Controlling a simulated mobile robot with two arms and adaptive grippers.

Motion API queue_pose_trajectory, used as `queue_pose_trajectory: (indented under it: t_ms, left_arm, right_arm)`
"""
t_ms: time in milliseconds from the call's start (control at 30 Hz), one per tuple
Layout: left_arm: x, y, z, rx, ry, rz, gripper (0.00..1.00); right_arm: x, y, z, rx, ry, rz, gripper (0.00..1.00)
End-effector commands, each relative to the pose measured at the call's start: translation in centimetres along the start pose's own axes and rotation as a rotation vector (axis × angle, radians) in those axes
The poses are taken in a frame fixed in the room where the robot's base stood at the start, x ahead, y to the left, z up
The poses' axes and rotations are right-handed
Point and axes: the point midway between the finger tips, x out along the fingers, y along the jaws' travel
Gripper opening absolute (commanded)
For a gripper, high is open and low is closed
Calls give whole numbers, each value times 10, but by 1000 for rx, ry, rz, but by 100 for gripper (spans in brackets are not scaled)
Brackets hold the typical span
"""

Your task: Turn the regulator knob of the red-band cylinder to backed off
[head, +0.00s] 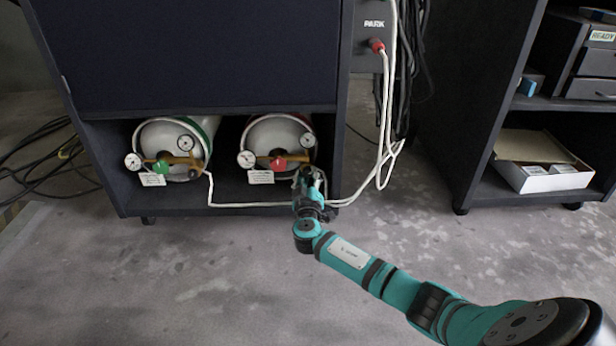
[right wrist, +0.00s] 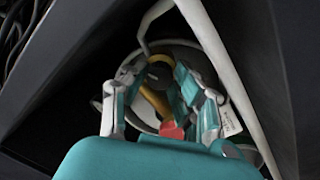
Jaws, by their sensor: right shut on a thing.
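The red-band cylinder (head: 272,132) lies on its side in the right half of the low cabinet bay, its end facing out. A red knob (head: 279,163) and a brass regulator (head: 295,158) are on its front. The red knob shows in the right wrist view (right wrist: 171,130). My right gripper (head: 309,173) is at the right end of the regulator. In the right wrist view, its fingertips are closed around a dark round regulator knob (right wrist: 159,72) at the end of the brass body. The fingers partly hide the knob and its setting cannot be read. My left gripper is out of view.
A green-band cylinder (head: 170,135) with a green knob lies to the left in the bay. Two gauges and a white tag (head: 261,177) sit beside the red knob. White cables (head: 385,140) hang down close right of my gripper. The cabinet's side wall (head: 340,140) is near.

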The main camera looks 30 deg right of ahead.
Motion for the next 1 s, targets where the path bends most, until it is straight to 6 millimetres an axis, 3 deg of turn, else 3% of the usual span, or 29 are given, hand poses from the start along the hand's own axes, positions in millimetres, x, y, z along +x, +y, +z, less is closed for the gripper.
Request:
queue_pose_trajectory:
  t_ms: [1000]
  left_arm:
    - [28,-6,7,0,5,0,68]
  right_arm:
    - [0,1,-1,-930,36,4,0]
